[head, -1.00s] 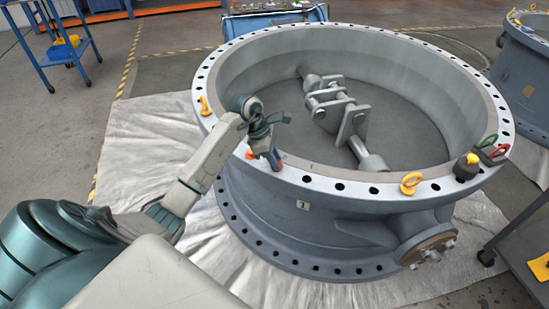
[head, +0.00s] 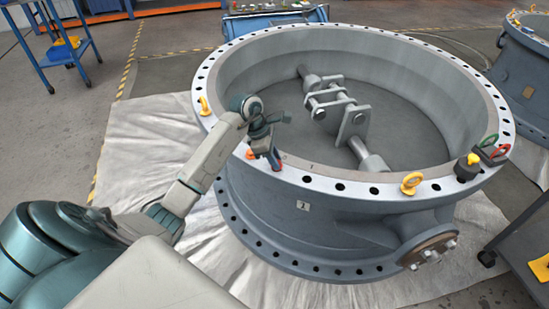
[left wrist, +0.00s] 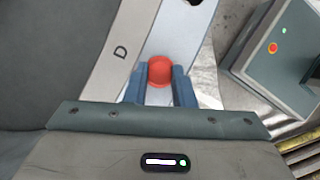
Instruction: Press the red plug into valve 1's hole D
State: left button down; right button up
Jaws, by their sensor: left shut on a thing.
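Valve 1 (head: 303,205) is the large grey ring-shaped body with a pale, drilled top flange. My left gripper (head: 272,162) is over the near-left part of this flange, pointing down. In the left wrist view my left gripper (left wrist: 160,88) is shut on the red plug (left wrist: 160,70), whose round red top shows between the two blue fingers. The letter D (left wrist: 120,53) is marked on the flange, up and left of the plug. The plug's lower end and hole D are hidden, so I cannot tell whether the plug is in the hole. My right gripper is not in view.
Yellow lifting eyes stand on the flange at left (head: 204,106) and front right (head: 411,183). A black-and-yellow item (head: 467,166) sits on the right rim.

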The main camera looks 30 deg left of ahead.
pick_arm(q)
jog(key=shift+f, duration=0.15)
jog(key=shift+f+b, duration=0.35)
jog(key=shift+b, duration=0.15)
jog(key=c, duration=0.7)
grip_release()
jog(key=shift+o, duration=0.2)
jog(key=shift+r, duration=0.1)
jog(key=shift+r+p, duration=1.4)
jog(key=shift+r, duration=1.55)
